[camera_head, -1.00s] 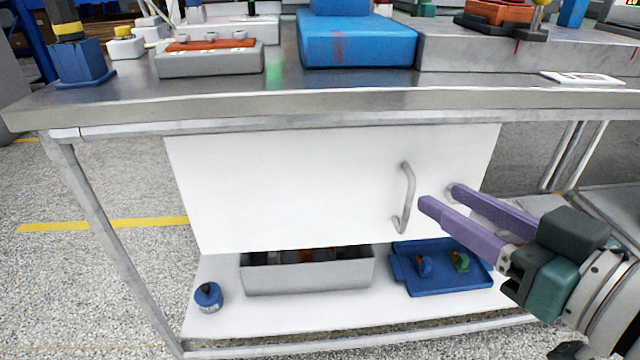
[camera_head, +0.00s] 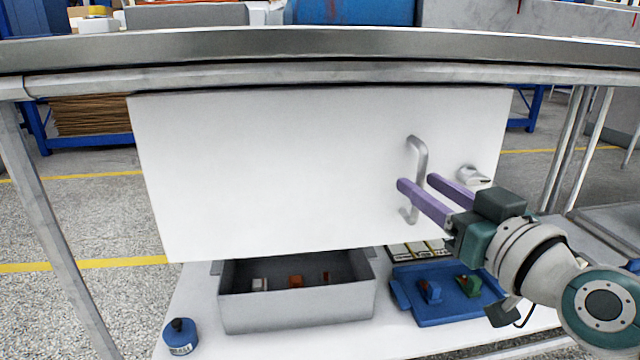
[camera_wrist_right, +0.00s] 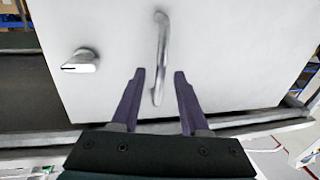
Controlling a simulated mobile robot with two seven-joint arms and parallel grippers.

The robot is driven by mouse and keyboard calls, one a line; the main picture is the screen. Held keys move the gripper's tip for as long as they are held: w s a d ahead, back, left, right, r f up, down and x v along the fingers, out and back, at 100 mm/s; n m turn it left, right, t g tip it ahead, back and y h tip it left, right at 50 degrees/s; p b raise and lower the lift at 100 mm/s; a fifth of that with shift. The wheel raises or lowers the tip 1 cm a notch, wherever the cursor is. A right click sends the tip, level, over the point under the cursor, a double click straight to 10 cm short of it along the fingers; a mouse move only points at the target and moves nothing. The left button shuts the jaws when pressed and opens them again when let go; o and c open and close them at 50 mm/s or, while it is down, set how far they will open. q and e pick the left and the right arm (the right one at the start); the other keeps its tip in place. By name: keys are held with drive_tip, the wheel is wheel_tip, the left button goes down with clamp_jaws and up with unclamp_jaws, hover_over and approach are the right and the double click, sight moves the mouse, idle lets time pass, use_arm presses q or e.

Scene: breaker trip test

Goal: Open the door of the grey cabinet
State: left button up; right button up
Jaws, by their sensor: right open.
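The cabinet door (camera_head: 270,170) is a plain pale panel under the workbench and looks shut. Its curved metal handle (camera_head: 421,158) stands upright near the right side, and it also shows in the right wrist view (camera_wrist_right: 161,40). A knob (camera_head: 470,175) sits right of the handle; in the wrist view the knob (camera_wrist_right: 82,62) is at the left. My right gripper (camera_head: 417,182) is open, with its purple fingers on either side of the handle's lower part. In the wrist view a gap shows between the handle and each finger (camera_wrist_right: 158,75). My left gripper is out of view.
The bench edge (camera_head: 300,48) runs above the cabinet. Bench legs stand at left and right.

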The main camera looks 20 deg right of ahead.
drive_tip(key=shift+w, duration=1)
clamp_jaws()
idle(0.8)
